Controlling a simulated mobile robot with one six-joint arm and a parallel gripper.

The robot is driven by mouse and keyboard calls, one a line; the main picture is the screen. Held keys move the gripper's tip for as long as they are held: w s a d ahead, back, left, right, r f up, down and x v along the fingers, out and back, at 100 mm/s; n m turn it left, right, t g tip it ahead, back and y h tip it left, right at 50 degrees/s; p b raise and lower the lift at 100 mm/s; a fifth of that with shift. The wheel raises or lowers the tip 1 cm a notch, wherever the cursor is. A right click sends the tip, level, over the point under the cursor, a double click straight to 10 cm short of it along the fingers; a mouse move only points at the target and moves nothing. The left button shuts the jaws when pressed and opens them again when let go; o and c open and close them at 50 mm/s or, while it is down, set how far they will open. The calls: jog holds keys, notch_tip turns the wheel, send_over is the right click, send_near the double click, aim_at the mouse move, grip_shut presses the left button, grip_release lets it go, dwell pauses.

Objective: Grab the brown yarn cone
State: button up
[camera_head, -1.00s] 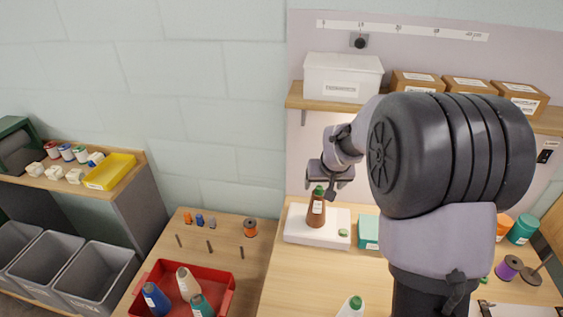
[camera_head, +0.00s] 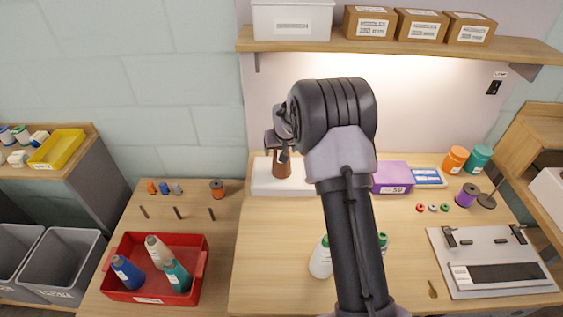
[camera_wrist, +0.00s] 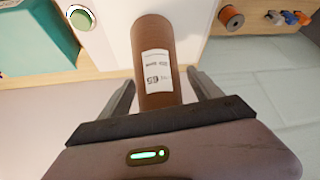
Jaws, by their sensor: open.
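The brown yarn cone (camera_head: 282,168) stands on a white block (camera_head: 260,180) at the back of the wooden table. In the wrist view the cone (camera_wrist: 155,45) shows its brown side and a white label marked 65. My gripper (camera_wrist: 163,85) is open, with one finger on each side of the cone's near part and visible gaps between. In the head view my gripper (camera_head: 280,148) is at the cone's upper part and hides its top.
A red bin (camera_head: 140,293) holding several cones stands at the front left. A purple box (camera_head: 391,178) is to the right of my arm. A shelf (camera_head: 420,44) with boxes runs above the block.

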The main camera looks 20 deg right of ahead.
grip_shut()
jog(key=shift+r, duration=0.15)
